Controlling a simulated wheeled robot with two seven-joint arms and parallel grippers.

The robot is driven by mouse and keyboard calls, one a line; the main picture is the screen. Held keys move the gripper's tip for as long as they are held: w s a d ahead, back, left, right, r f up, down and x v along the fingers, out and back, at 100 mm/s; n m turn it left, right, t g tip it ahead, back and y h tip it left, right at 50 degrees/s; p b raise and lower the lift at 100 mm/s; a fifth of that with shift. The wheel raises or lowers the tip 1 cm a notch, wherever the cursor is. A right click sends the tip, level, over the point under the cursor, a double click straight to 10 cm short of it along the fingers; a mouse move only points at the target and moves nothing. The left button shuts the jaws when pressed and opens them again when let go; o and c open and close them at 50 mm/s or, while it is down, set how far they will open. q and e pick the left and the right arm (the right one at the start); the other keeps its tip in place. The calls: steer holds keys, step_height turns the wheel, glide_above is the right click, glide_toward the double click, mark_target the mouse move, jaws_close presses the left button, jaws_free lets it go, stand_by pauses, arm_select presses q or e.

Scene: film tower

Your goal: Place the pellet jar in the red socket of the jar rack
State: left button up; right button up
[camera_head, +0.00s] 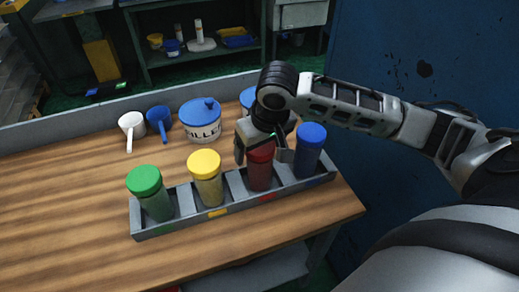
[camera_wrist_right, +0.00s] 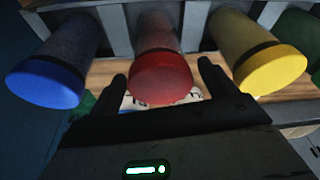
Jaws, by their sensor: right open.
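A jar with a red lid and dark red contents (camera_head: 260,174) stands in the grey jar rack (camera_head: 235,220), in the socket with the red mark on its front. My right gripper (camera_head: 261,152) is open at the height of the red lid, with one finger on either side of it. In the right wrist view the red-lidded jar (camera_wrist_right: 160,72) shows between the two open fingertips (camera_wrist_right: 162,76); I cannot tell whether they touch it. My left gripper is not in view.
Jars with green (camera_head: 150,190), yellow (camera_head: 207,180) and blue (camera_head: 309,150) lids stand in the same rack. Behind are a blue-lidded canister (camera_head: 202,122), a white scoop (camera_head: 131,126) and a blue scoop (camera_head: 160,121). The table's left part is clear. A blue wall stands at right.

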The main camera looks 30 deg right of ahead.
steer(key=v, duration=1)
steer(key=shift+r, duration=0.35)
steer(key=shift+f, duration=0.1)
steer(key=x, duration=1.2)
steer(key=shift+s+f, duration=0.15)
steer(key=shift+f, duration=0.1)
steer(key=shift+r, duration=1.85)
